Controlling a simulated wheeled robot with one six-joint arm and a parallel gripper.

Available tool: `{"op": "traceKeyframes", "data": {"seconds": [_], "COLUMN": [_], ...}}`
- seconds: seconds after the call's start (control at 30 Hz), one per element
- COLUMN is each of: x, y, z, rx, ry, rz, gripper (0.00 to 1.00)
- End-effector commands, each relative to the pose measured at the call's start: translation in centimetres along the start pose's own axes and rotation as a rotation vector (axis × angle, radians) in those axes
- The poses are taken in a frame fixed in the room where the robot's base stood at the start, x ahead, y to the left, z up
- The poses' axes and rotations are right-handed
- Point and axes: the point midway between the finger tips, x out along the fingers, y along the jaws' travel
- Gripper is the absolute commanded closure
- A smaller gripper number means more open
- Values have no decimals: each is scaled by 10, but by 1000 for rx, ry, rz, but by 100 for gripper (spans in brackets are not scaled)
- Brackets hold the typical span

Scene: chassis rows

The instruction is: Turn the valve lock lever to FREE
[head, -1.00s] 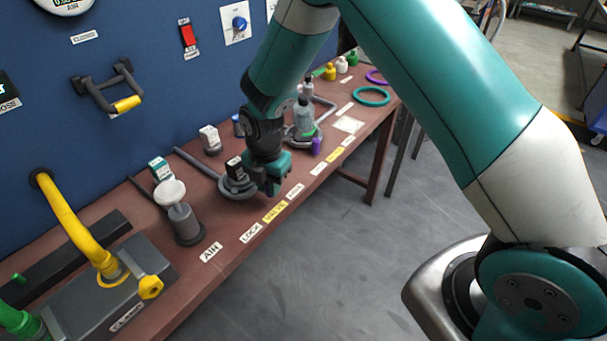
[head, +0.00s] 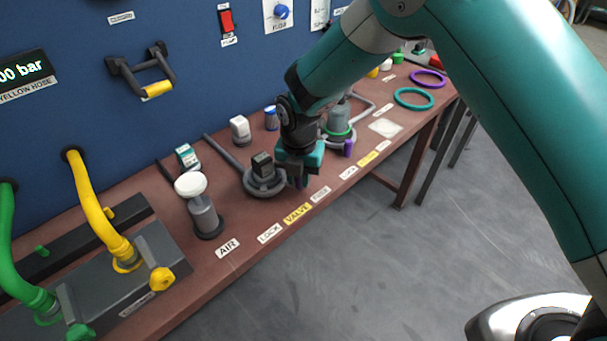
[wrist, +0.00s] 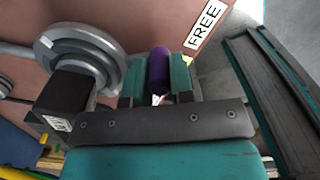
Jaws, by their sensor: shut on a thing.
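The valve lock is a round grey hub (head: 262,186) with a black block on top, on the brown bench behind the yellow VALVE label (head: 297,213). It also shows in the wrist view (wrist: 88,48), left of the jaws. My gripper (head: 301,180) is low at the hub's right side. In the wrist view its teal fingers (wrist: 160,80) are shut around an upright purple handle (wrist: 158,68). The FREE label (wrist: 205,24) lies just beyond the right finger there; in the head view the white FREE label (head: 320,193) is right of VALVE. My gripper hides most of the lever arm.
A white-topped grey post (head: 205,212) stands left of the hub. The yellow hose (head: 95,205) is at left. The floor (head: 370,270) before the bench is clear.

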Motion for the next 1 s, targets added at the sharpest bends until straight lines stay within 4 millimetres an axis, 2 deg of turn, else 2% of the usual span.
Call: {"op": "traceKeyframes", "data": {"seconds": [0.1,0.13,0.23,0.53,0.67,0.77,1.0], "x": [0,0,0,-2,-13,-31,-93], "y": [0,0,-1,-1,0,-1,-1], "z": [0,0,1,1,2,2,2], "rx": [-1,0,2,3,3,3,3], "ry": [0,0,0,-1,-3,-4,-4], "rz": [2,2,2,3,5,6,7], "gripper": [100,73,52,52,52,52,52]}}
